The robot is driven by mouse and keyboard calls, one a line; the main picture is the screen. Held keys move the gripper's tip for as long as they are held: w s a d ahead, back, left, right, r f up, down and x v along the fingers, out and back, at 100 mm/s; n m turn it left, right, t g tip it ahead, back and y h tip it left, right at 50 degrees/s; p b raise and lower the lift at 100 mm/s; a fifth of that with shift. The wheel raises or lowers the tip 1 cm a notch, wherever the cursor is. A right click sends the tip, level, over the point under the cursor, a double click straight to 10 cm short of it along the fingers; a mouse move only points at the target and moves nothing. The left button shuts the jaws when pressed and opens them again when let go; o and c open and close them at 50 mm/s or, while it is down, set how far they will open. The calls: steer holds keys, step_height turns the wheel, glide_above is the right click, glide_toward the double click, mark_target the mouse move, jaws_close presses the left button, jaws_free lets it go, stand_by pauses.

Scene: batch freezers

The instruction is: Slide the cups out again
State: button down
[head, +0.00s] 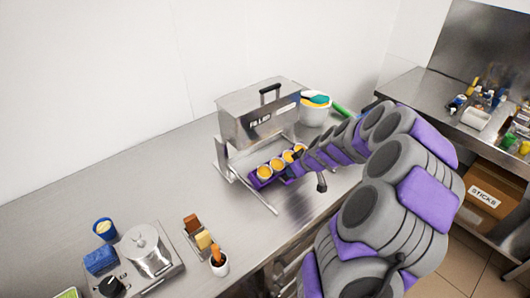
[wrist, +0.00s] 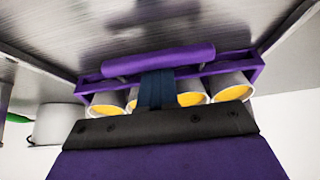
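A purple tray (head: 262,183) holds a row of small cups (head: 277,164) with yellow-orange filling. It sits at the front of a steel box freezer (head: 262,118) with a black top handle, outside its body as far as I can see. In the wrist view, the picture is upside down; the tray's purple bar handle (wrist: 160,60) and the cups (wrist: 232,88) show. My gripper (wrist: 157,88) is at the middle of the bar, with one dark blue finger reaching it. The other finger is hidden, so its grip is unclear. In the head view my arm hides most of the gripper.
The freezer stands on a steel counter (head: 120,190) with thin rails in front. A white tub (head: 314,113) is to its right. A second counter (head: 440,105) is right.

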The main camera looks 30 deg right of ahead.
steer(key=shift+s+d, duration=0.25)
steer(key=shift+s, duration=1.3)
steer(key=shift+s+d, duration=0.2)
steer(key=shift+s, duration=1.3)
steer(key=shift+w, duration=0.2)
steer(key=shift+r, duration=0.1)
steer(key=shift+v, duration=2.85)
steer(key=shift+w+a+r, duration=0.1)
